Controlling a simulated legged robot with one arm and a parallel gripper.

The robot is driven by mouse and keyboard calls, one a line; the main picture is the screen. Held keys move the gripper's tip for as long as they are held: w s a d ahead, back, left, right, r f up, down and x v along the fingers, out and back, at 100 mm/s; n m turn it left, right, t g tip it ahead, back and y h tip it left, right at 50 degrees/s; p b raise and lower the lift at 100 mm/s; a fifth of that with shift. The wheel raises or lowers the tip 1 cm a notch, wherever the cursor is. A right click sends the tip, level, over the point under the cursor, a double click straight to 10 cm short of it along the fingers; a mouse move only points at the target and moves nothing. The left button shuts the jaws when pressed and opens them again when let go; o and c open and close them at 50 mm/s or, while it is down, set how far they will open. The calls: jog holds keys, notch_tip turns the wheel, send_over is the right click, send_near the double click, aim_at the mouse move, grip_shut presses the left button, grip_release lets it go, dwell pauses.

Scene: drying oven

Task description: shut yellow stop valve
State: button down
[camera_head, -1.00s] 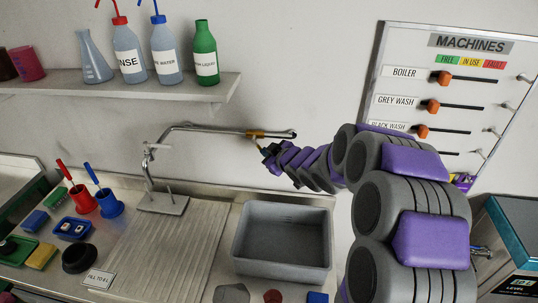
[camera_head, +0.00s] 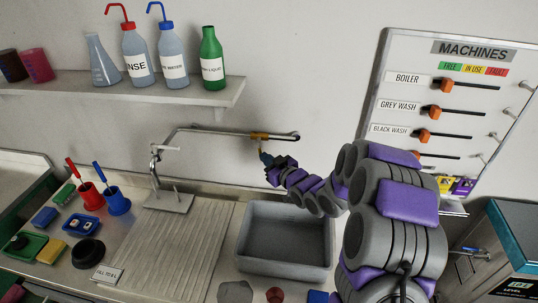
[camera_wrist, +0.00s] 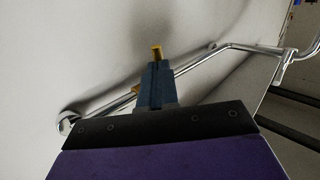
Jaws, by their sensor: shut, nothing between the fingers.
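The yellow stop valve (camera_head: 260,136) sits on the chrome pipe along the back wall, near the pipe's right end. A short yellow lever (camera_head: 260,146) hangs down from it. My gripper (camera_head: 265,158) is just below the lever, pointing up toward it. In the wrist view the blue fingers of my gripper (camera_wrist: 155,78) are together. A yellow piece (camera_wrist: 156,52), apparently the lever, shows at their tips, and I cannot tell whether they touch it. An orange-yellow part (camera_wrist: 135,90) of the valve shows on the pipe, partly hidden behind the fingers.
A grey basin (camera_head: 285,240) lies below the valve on the counter. The chrome tap (camera_head: 156,165) stands to the left. A shelf (camera_head: 120,97) with bottles is above left. The machines board (camera_head: 445,110) with orange sliders is on the right, close behind my arm.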

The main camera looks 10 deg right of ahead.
jog(key=shift+w+a+f+m+t+y+p, duration=0.2)
jog(key=shift+a+m+t+y+p, duration=0.15)
jog(key=shift+m+t, duration=0.3)
jog(key=shift+s, duration=0.1)
